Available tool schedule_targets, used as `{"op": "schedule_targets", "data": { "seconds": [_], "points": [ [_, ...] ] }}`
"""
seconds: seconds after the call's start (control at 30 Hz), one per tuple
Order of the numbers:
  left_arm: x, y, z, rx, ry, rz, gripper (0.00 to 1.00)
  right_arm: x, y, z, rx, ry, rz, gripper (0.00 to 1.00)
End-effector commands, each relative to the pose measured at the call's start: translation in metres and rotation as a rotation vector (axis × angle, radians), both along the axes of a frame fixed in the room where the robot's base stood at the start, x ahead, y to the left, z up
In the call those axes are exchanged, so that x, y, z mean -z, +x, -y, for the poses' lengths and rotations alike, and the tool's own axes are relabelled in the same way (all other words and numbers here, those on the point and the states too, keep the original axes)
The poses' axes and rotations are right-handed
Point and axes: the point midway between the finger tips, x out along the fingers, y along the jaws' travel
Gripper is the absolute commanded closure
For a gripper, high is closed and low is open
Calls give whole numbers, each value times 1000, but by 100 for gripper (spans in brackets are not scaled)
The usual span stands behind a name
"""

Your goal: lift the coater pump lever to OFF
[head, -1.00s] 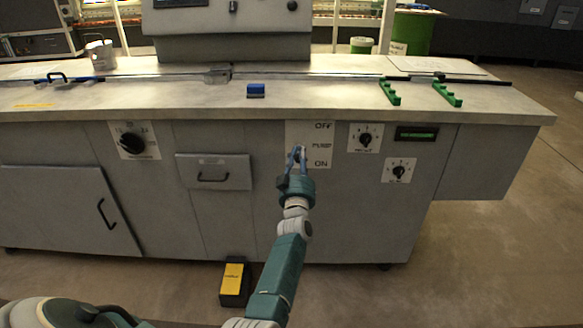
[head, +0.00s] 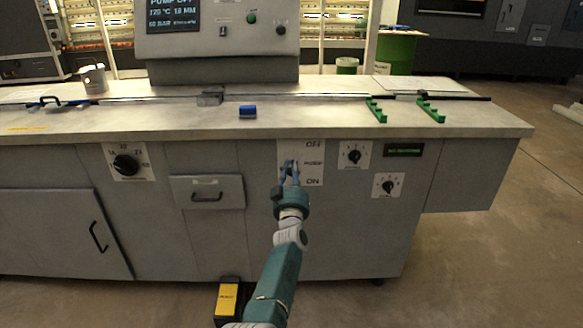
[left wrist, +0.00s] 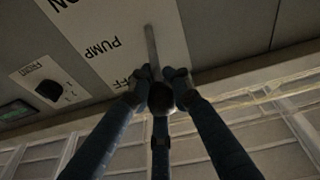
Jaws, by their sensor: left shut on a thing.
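The pump panel (head: 314,173) is a white plate on the grey cabinet front, with OFF at its top, PUMP in the middle and ON at its bottom. My left gripper (head: 290,165) is in front of the plate's left half. In the left wrist view the plate (left wrist: 103,20) shows upside down. There the grey lever rod (left wrist: 151,45) runs from the plate to a dark round knob (left wrist: 160,97), on the side of the OFF lettering. My left fingers (left wrist: 161,80) are shut around the knob. My fingers hide the lever in the head view.
A screen (head: 173,14) above the worktop reads PUMP OFF. Dials (head: 354,155) and a small green display (head: 404,150) are right of the panel. A drawer (head: 207,191) with a handle is to its left. A yellow-topped box (head: 227,299) stands on the floor below.

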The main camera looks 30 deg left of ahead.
Motion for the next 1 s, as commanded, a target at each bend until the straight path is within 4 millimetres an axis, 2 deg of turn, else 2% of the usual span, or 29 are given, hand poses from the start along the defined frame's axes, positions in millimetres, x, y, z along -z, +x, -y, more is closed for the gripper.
{"op": "schedule_targets", "data": {
  "seconds": [0.7,0.73,0.8,0.83,1.0],
  "points": [
    [2,-1,-3,-4,-2,-3,100,-1,2,-1,0,1,3,100],
    [2,-1,-3,-4,-2,-3,77,-1,2,-1,0,2,3,100],
    [2,-1,-3,-4,-2,-3,63,-1,2,-1,0,1,3,100],
    [2,-1,-3,-3,-1,-3,60,-1,2,-1,0,1,3,100],
    [2,-1,-1,-2,-1,-3,60,-1,2,-1,0,2,3,100]
  ]
}}
